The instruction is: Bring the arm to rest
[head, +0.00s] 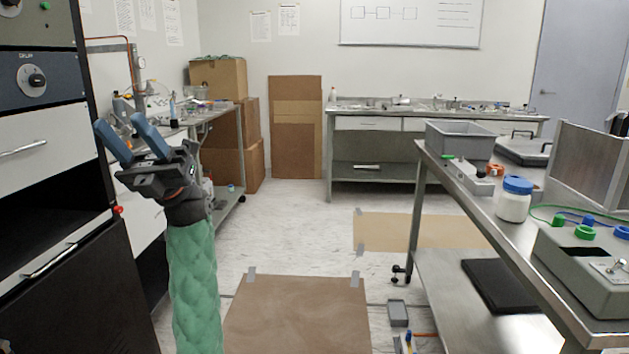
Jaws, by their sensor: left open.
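My left gripper (130,139) is raised at the left of the head view, at the end of my green-sleeved arm. Its two blue-tipped fingers are apart with nothing between them. My right gripper is not in view.
A steel bench (480,205) on the right holds a grey bin (462,140), a blue-lidded jar (514,200) and a grey box with knobs (590,265). Brown sheets (300,315) are taped to the floor. Cardboard boxes (218,78) stand at the back left. The middle floor is mostly clear.

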